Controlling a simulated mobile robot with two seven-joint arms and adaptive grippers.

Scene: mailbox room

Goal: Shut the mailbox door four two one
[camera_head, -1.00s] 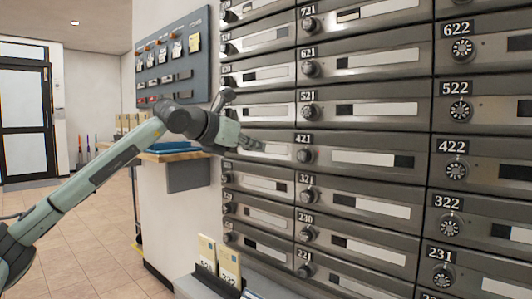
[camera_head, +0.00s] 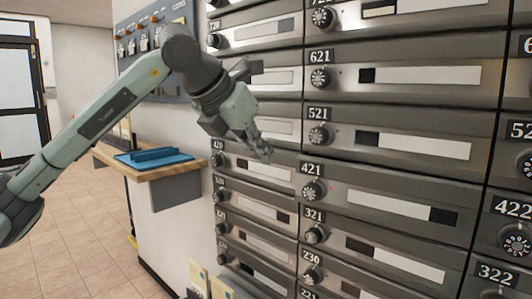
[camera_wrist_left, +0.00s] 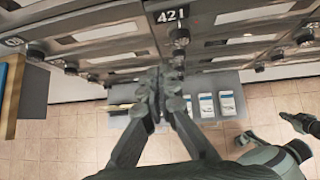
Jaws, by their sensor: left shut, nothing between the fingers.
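Mailbox door 421 (camera_head: 388,203) is a grey metal front with a round dial and a pale name strip, right of centre in the head view. It looks about flush with its neighbours; a small gap cannot be ruled out. Its number plate (camera_wrist_left: 171,15) shows at the top of the left wrist view. My left gripper (camera_head: 264,154) is shut and empty, its tips pointing down and right, just left of and slightly above the 421 plate. In the left wrist view its closed fingers (camera_wrist_left: 160,85) are below the plate. Dark and green parts of mine show at lower right there, unclear.
Door 521 (camera_head: 400,138) is above and door 321 (camera_head: 385,250) below, both looking shut. A wooden shelf (camera_head: 165,173) with a blue tray (camera_head: 152,157) juts out at left. Upright cards (camera_wrist_left: 206,106) stand on a ledge below the mailboxes. Tiled floor is open at left.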

